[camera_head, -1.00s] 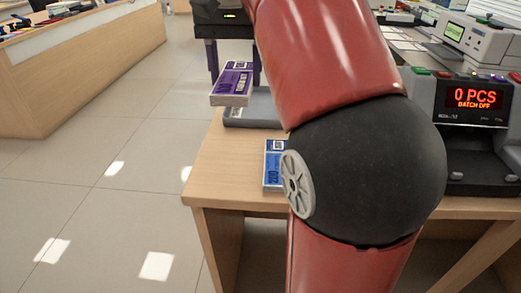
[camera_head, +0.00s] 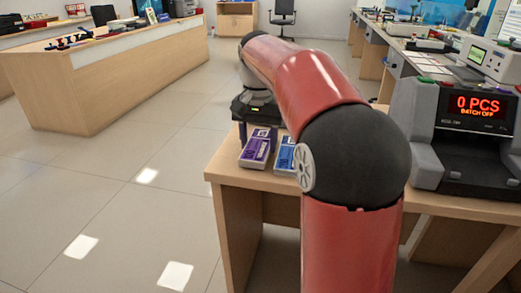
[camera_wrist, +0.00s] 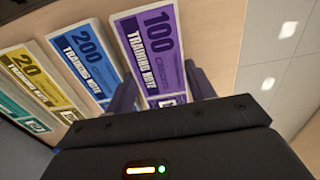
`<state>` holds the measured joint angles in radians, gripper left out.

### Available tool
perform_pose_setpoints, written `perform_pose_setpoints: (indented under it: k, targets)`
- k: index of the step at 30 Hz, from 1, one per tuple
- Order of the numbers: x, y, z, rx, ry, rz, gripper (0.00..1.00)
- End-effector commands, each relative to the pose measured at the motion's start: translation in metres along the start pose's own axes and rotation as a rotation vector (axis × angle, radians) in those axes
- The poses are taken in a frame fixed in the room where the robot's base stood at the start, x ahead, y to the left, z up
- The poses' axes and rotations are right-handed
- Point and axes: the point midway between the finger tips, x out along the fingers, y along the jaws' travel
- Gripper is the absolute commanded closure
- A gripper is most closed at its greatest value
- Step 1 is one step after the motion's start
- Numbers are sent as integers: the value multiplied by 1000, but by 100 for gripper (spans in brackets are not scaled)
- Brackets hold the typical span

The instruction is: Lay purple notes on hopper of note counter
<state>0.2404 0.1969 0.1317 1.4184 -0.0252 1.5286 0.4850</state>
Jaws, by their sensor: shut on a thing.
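The purple notes (camera_head: 255,150) are a flat bundle beside the blue notes, at the left end of the wooden counter. In the wrist view the purple notes (camera_wrist: 150,45), marked 100, lie between the two fingers of my gripper (camera_wrist: 162,92), which is shut on them. I cannot tell whether they touch the counter top. In the head view my gripper (camera_head: 258,112) is at their far end. The note counter (camera_head: 425,150) stands at the right, its display reading 0 PCS and BATCH OFF. Its hopper is not clearly visible.
The blue notes (camera_wrist: 85,62) lie close on the left of the purple ones, then yellow (camera_wrist: 40,82) and green notes (camera_wrist: 18,122). The wooden counter (camera_head: 235,178) ends at the left, with open tiled floor beyond. A service desk (camera_head: 110,85) stands farther off.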

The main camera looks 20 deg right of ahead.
Motion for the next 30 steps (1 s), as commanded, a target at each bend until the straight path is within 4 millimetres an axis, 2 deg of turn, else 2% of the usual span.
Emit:
perform_pose_setpoints:
  k: [1,12,13,15,23,26,30]
  targets:
    - [7,0,0,0,2,-1,74]
    - [8,0,0,0,0,0,74]
    - [7,0,0,0,0,0,42]
    - [6,0,0,0,0,0,37]
    - [5,0,0,0,1,-1,37]
    - [-3,-1,0,0,2,-1,37]
    - [-27,-1,0,0,4,-2,37]
